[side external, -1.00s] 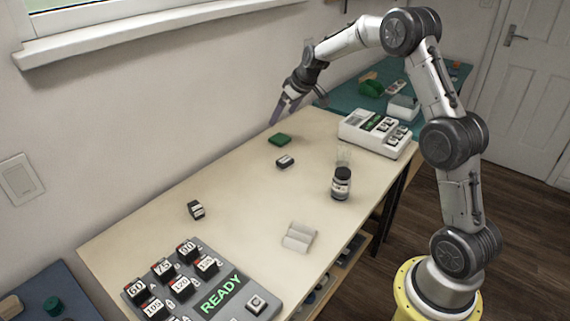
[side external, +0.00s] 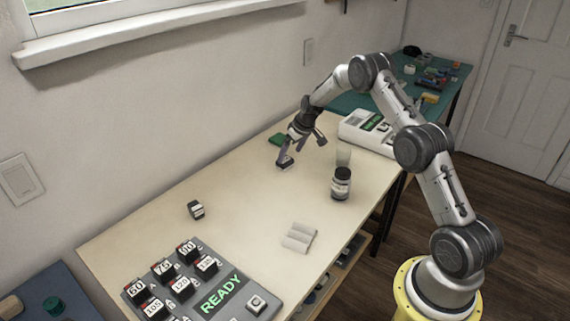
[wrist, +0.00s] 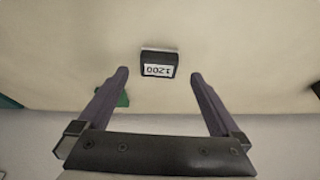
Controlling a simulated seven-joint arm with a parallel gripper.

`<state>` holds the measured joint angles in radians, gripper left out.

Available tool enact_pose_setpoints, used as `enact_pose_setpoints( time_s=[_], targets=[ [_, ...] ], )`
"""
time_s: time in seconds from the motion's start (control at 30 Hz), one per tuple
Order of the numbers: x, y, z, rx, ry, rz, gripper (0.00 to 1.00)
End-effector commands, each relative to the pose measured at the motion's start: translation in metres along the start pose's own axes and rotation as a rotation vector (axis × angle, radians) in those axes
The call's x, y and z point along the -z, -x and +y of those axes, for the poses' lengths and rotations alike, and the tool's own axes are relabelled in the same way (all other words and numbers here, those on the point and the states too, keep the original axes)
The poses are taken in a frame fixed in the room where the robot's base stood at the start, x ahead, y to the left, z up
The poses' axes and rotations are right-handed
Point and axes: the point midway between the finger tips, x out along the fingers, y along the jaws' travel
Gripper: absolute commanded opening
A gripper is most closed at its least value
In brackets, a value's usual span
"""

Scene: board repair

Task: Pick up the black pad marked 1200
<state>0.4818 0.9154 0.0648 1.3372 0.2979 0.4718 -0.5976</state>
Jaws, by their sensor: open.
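The black pad marked 1200 (wrist: 159,64) lies on the table in the wrist view, its white label upside down there. It sits just beyond my fingertips, roughly centred between them. My gripper (wrist: 159,74) is open and empty, its two fingers wide apart. In the side view my gripper (side external: 303,151) is low over the back part of the table, and the pad (side external: 284,163) is partly hidden by a finger.
A green block (side external: 277,139) lies behind my gripper. A dark-lidded jar (side external: 341,184) and a clear glass (side external: 343,157) stand to the right. Another small black pad (side external: 196,209) lies left. A keyed panel reading READY (side external: 222,295) is in front.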

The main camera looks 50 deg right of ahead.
Motion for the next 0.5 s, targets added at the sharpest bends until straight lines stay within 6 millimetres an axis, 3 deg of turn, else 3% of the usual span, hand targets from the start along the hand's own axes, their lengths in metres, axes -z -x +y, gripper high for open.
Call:
enact_pose_setpoints(
  time_s=[0.3,0.5],
  targets=[
    [0.005,-0.037,0.001,0.000,0.001,-0.002,1.00],
    [0.006,-0.050,0.002,-0.002,0.001,0.000,1.00]
  ],
)
